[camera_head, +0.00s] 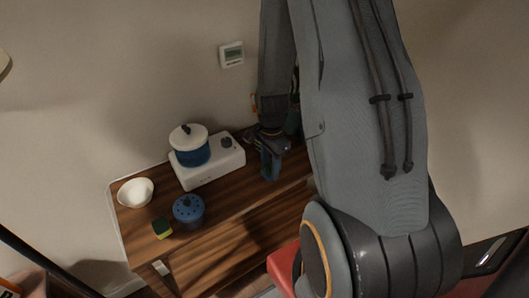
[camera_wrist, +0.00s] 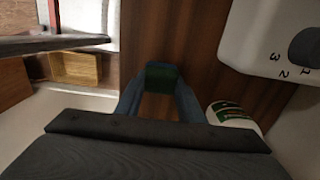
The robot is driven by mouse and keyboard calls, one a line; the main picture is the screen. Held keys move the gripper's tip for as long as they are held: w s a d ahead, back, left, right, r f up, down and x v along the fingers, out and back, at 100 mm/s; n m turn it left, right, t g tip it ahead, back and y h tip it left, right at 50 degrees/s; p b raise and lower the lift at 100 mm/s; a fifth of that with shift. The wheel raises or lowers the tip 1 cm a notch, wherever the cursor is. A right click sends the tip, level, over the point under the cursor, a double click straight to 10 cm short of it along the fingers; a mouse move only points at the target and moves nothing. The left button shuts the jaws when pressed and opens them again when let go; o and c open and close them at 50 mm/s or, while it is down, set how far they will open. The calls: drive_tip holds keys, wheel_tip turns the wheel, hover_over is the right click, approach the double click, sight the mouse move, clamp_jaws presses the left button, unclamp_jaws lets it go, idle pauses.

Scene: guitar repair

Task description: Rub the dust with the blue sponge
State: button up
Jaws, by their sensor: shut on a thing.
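My gripper (camera_head: 268,172) is over the right part of the wooden cabinet top, to the right of the white cooker. In the wrist view, my gripper (camera_wrist: 160,96) is shut on a small block with a dark green face and bluish edges, which I take as the blue sponge (camera_wrist: 162,72). The sponge is at the fingertips, over the brown wood; I cannot tell whether it touches the surface. In the head view my gripper mostly hides it. I cannot make out any dust in either view.
The white cooker (camera_head: 216,169) carries a blue pot (camera_head: 193,154) with a white lid. A white labelled container (camera_wrist: 232,114) is close right of my fingers.

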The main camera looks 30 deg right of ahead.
drive_tip(key=shift+a+f, duration=0.1)
drive_tip(key=shift+a, duration=0.4)
drive_tip(key=shift+s+a, duration=0.1)
drive_tip(key=shift+a, duration=0.25)
drive_tip(key=r+p, duration=0.1)
drive_tip(key=r, duration=0.1)
drive_tip(key=shift+a+r+p, duration=0.35)
drive_tip(key=shift+r, duration=0.05)
drive_tip(key=shift+r+p, duration=2.15)
drive_tip(key=shift+r, duration=0.65)
drive_tip(key=shift+f, duration=0.1)
